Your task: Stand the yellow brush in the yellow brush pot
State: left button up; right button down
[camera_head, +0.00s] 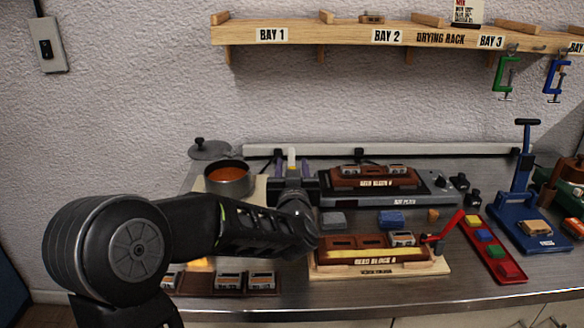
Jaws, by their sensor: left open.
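My left gripper (292,180) reaches over the bench, pointing toward the back wall, with its jaws open. A narrow pale-yellow upright thing (291,158) shows between or just behind its fingers; it may be the yellow brush, but its lower part is hidden and I cannot tell whether it stands in a pot. A small yellow patch (200,263) shows below my left forearm, mostly covered; I cannot tell what it is. No yellow brush pot can be clearly made out. My right gripper is out of view.
A metal pot of orange liquid (230,180) stands left of the gripper. A hot plate (430,186) with a brown block is to the right. A brown block with a yellow strip (370,255) lies in front. A red tray (492,250) and blue press (530,228) stand right.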

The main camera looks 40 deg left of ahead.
pick_arm(q)
jog(key=v, duration=0.7)
jog(key=shift+s+d, duration=0.3)
dwell(1.2)
